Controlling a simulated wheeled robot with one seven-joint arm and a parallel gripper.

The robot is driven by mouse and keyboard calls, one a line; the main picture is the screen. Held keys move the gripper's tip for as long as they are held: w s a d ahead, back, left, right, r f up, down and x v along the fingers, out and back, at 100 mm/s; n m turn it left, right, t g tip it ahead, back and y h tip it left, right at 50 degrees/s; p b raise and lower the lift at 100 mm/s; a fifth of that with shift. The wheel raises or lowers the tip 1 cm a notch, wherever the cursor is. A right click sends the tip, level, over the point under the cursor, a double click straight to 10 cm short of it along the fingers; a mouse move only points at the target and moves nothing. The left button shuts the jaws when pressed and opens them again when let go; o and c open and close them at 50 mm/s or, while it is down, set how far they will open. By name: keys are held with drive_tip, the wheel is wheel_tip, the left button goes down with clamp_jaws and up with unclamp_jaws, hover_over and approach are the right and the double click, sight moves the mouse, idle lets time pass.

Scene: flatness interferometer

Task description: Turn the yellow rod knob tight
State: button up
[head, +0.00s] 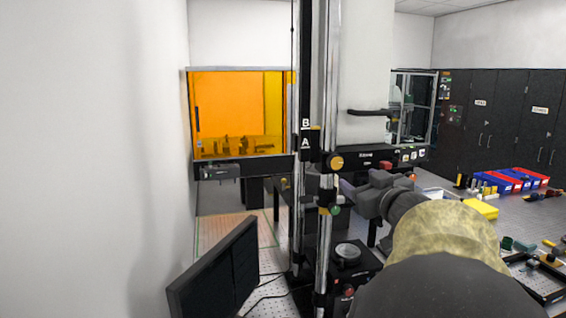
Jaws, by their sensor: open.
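The yellow rod knob (336,162) is a round, orange-yellow disc at the side of a tall upright metal rod in the middle of the head view. A black block marked "B" and "A" (308,143) sits to its left. My gripper (352,190) is grey, small in view and open. It is a little below and to the right of the knob and appears apart from it. My own arm hides part of the gripper and the area behind it.
A lower clamp with a green knob (335,210) sits on the same rod. A dark monitor (215,272) stands at front left. An orange-windowed enclosure (236,110) is behind. Red and blue bins (515,180) lie on the right bench.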

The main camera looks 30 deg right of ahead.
sight(337, 165)
drive_tip(key=p+x, duration=0.2)
drive_tip(key=x, duration=0.9)
drive_tip(key=shift+w+p, duration=0.2)
drive_tip(key=shift+p, duration=0.1)
drive_tip(key=shift+r, duration=0.1)
drive_tip(key=c, duration=1)
